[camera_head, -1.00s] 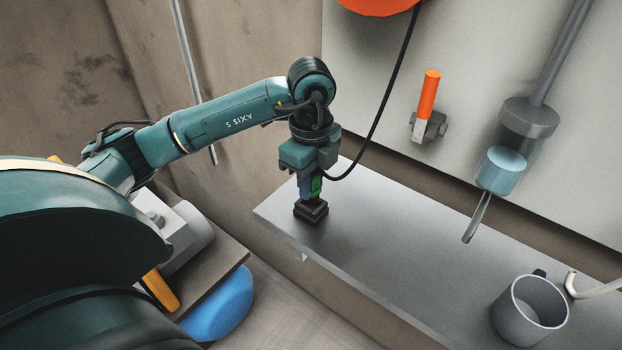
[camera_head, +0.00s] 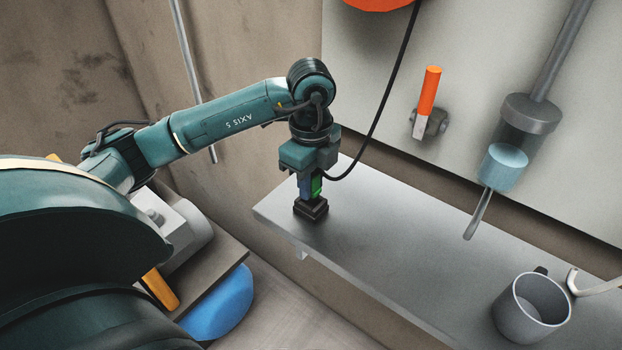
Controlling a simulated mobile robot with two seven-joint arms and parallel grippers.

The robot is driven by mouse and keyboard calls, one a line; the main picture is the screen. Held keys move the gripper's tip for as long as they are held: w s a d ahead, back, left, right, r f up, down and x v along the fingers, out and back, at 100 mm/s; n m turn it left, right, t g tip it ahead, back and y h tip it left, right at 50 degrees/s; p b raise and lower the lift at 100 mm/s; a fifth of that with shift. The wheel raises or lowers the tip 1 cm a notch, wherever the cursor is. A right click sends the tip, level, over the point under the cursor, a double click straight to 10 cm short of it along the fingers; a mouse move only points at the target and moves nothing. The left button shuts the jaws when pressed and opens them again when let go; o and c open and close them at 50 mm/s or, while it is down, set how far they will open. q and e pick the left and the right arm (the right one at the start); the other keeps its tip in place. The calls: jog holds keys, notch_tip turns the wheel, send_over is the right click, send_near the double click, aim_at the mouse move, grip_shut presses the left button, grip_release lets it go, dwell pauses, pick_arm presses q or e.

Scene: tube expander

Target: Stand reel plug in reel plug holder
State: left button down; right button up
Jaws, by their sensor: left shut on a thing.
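My left gripper (camera_head: 310,186) points down over the left end of the grey shelf and is shut on the reel plug. The plug is mostly hidden between the fingers; a green part (camera_head: 317,185) shows there, and I cannot tell how much of it is plug. A black cable runs from it up to the orange reel (camera_head: 377,3). The small black reel plug holder (camera_head: 311,209) sits on the shelf directly below the fingers. The plug's lower end seems at or in the holder, but I cannot tell how deep. My right gripper is not in view.
The grey shelf (camera_head: 400,240) is clear in its middle. A grey cup (camera_head: 503,315) and a pale hook-shaped rod (camera_head: 598,287) are at its right end. An orange-handled tool (camera_head: 429,92) and a grey-and-blue cylindrical tool (camera_head: 532,114) are at the wall panel.

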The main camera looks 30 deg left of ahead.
pick_arm(q)
jog(key=shift+f+b, duration=0.65)
jog(key=shift+f, duration=0.25)
jog(key=c, duration=1.1)
grip_release()
